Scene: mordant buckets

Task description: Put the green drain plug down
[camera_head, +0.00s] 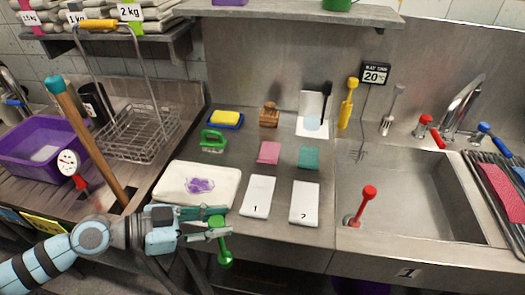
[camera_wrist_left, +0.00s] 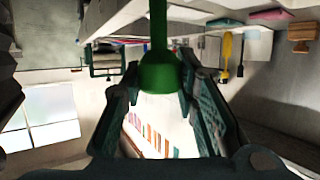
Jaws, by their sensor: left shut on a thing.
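In the left wrist view the plug (camera_wrist_left: 162,72) sits between the fingertips (camera_wrist_left: 160,82). My right gripper is in neither view.
A white towel (camera_head: 170,178) with a purple item and white cards 1 (camera_head: 258,196) and 2 (camera_head: 304,203) lie just behind. A red plug (camera_head: 368,193) stands in the sink (camera_head: 425,212). A wooden-handled tool (camera_head: 90,150) leans at left.

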